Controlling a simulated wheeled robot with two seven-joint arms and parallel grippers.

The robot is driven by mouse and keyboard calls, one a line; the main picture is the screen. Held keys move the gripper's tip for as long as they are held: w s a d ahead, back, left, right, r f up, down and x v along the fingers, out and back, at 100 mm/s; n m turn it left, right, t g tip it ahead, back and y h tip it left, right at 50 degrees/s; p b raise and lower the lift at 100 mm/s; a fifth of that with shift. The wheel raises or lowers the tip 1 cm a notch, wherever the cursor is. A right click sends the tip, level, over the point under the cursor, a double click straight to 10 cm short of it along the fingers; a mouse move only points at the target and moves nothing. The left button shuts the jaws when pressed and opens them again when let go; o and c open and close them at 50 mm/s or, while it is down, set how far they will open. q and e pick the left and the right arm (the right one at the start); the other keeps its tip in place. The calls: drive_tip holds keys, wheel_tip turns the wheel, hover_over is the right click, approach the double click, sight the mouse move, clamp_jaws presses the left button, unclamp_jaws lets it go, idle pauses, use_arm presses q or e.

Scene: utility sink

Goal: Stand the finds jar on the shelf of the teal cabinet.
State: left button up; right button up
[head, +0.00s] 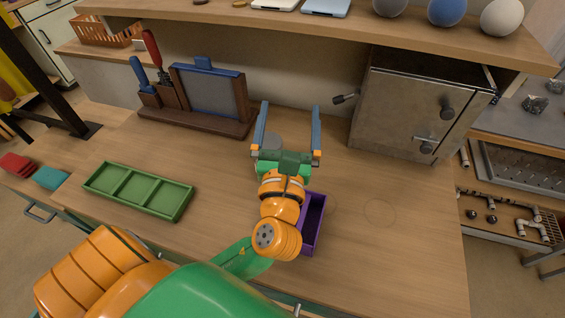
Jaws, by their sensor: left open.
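My left gripper (289,107) is open above the wooden worktop, its two blue-grey fingers pointing away towards the back. A small grey round shape (273,141) shows between the fingers near the palm. It is partly hidden by the gripper, and I cannot tell whether it is the finds jar. I see no other thing that is clearly a jar. A grey metal cabinet (403,115) with a shut door and dark knobs stands at the right back of the worktop. No teal cabinet is recognisable. My right gripper is not in view.
A green three-part tray (138,190) lies left on the worktop (400,235). A purple bin (313,222) is partly behind my arm. A wooden tool rack (200,118) stands at the back left. An upper shelf (330,27) with several balls overhangs the back. The right front is clear.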

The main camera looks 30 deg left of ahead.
sight(268, 136)
use_arm(q)
drive_tip(key=a+f+g+b, duration=0.1)
drive_tip(key=f, duration=0.3)
drive_tip(key=a+f+n+g+y, duration=0.1)
drive_tip(key=a+f, duration=0.1)
drive_tip(key=f, duration=0.2)
drive_tip(key=s+a+f+n+g+b, duration=0.1)
drive_tip(key=f, duration=0.3)
drive_tip(key=shift+a+y+b, duration=0.2)
drive_tip(key=shift+y+b, duration=0.1)
drive_tip(key=shift+b, duration=0.05)
drive_tip(key=x, duration=0.6)
drive_tip(key=shift+f, duration=0.15)
drive_tip(key=shift+s, duration=0.15)
drive_tip(key=c, duration=0.6)
clamp_jaws()
